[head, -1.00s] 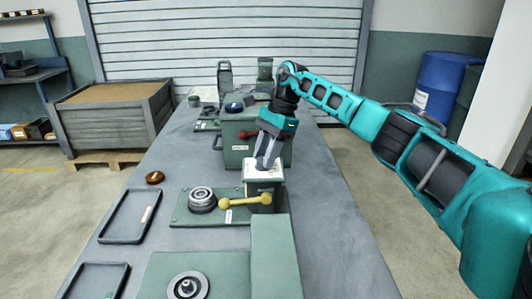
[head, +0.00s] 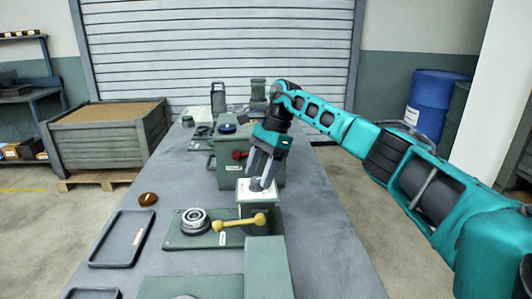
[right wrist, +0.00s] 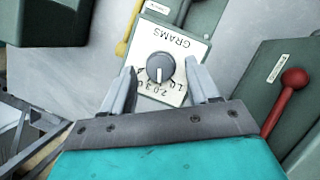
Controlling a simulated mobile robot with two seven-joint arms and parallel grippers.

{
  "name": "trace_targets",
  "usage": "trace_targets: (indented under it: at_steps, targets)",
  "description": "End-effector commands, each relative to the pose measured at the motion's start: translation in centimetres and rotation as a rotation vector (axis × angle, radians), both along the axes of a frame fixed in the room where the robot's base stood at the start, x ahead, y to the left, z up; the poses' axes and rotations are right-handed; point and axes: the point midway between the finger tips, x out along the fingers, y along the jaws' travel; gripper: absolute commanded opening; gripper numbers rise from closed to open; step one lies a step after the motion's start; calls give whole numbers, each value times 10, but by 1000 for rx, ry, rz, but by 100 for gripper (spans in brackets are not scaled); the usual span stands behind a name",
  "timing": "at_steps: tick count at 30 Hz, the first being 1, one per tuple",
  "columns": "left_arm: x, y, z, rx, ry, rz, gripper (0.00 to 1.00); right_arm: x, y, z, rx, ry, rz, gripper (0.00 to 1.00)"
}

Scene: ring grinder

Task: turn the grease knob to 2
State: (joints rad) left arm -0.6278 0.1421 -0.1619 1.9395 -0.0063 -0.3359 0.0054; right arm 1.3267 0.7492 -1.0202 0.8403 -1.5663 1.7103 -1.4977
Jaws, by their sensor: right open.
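The grease knob (right wrist: 160,66) is a round dark grey knob with a white pointer line on a white dial plate marked GRAMS, upside down in the right wrist view. Its line points toward the bottom of that view, near the printed numbers; the exact reading is too small to be sure. My right gripper (right wrist: 160,75) is open, with one finger on each side of the knob and visible gaps. In the head view the right gripper (head: 261,180) points down at the dial plate (head: 249,197) on its green box. My left gripper is not in view.
A yellow-handled lever (head: 240,222) and a metal ring part (head: 194,220) sit on a green base in front of the dial box. A green box with a red knob (head: 238,155) stands behind. A dark tray (head: 121,240) lies at left. The bench's right side is clear.

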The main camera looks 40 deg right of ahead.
Motion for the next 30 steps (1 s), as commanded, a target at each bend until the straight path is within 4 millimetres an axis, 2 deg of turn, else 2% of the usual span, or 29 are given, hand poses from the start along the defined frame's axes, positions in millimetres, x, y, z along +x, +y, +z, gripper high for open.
trace_targets:
  at_steps: [9, 14, 21, 30]
  targets:
    - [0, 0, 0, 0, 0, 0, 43, 1, -26, 65, 2, -6, -2, 60]
    - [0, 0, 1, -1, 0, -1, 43, 0, -38, 94, 2, -4, -3, 60]
    - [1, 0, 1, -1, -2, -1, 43, 0, -45, 110, 1, -2, -1, 60]
    - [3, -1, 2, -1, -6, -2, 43, 0, -46, 112, 0, -1, 1, 60]
